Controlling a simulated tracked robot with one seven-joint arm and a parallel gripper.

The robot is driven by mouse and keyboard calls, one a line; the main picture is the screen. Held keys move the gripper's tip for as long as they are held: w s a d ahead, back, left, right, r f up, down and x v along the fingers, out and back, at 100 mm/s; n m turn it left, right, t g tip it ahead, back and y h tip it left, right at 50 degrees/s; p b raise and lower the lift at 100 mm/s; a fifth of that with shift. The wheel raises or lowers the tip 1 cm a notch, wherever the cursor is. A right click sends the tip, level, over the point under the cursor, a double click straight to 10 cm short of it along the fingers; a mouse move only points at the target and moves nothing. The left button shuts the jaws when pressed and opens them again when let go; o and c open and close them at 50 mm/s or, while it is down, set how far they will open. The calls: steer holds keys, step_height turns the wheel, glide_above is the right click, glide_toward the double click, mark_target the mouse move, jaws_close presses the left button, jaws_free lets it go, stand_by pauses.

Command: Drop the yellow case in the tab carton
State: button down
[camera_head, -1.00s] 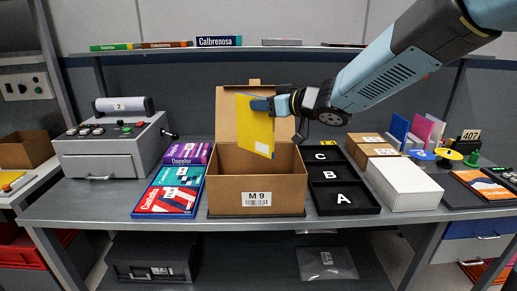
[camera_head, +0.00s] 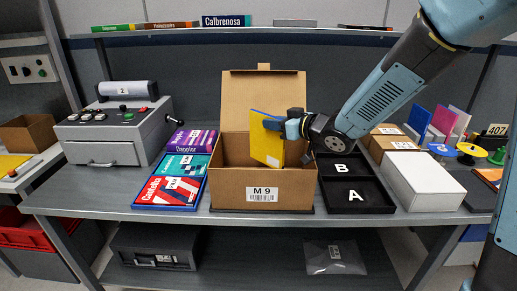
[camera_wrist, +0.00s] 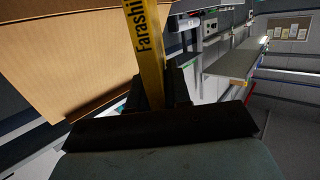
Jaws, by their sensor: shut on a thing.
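The yellow case (camera_head: 265,140) is held upright, a little tilted, over the open carton marked M 9 (camera_head: 230,186). My gripper (camera_head: 276,124) is shut on the case near its upper right edge. The lower part of the case is inside the carton opening, behind the top of the front wall. The carton's tall back flap (camera_head: 262,92) stands up behind it. In the wrist view the case's spine (camera_wrist: 144,50), with the letters "Farashi", rises between my fingers (camera_wrist: 155,95). The brown carton board (camera_wrist: 70,60) fills the upper left there.
Several flat cases (camera_head: 172,190) lie in a blue tray left of the carton. A black lettered tray (camera_head: 350,170) and a white box (camera_head: 420,180) stand to the right. A grey machine (camera_head: 115,130) is at the left. A shelf (camera_head: 350,32) runs along the back.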

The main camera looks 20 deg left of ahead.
steer(key=shift+f, duration=0.55)
steer(key=c, duration=1)
jaws_free()
steer(key=v, duration=1.3)
steer(key=shift+s+d+r, duration=0.1)
steer(key=shift+s+d, duration=0.1)
steer(key=shift+d, duration=0.15)
